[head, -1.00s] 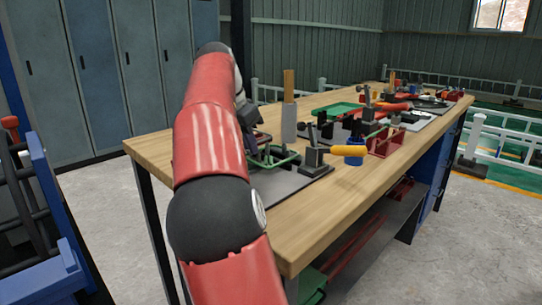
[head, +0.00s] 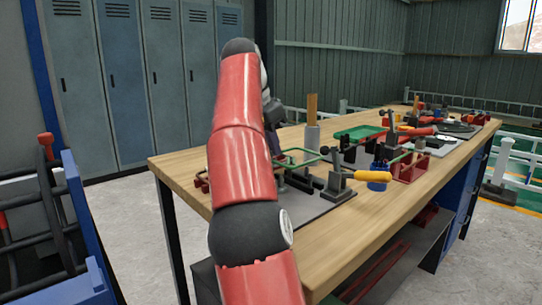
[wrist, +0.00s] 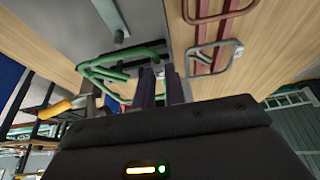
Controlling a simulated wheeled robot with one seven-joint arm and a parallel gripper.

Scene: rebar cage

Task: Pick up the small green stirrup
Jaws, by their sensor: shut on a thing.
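The small green stirrup (head: 298,152) is a bent green loop. In the head view it is held above the dark mat, just right of my red arm. In the wrist view its green bars (wrist: 118,62) run left from between my fingers. My gripper (wrist: 160,82) is shut on the stirrup. My arm hides most of the gripper in the head view, and the exact grip point is hard to make out.
A dark mat (head: 303,208) with black fixture blocks lies below. The bench's front strip is clear.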

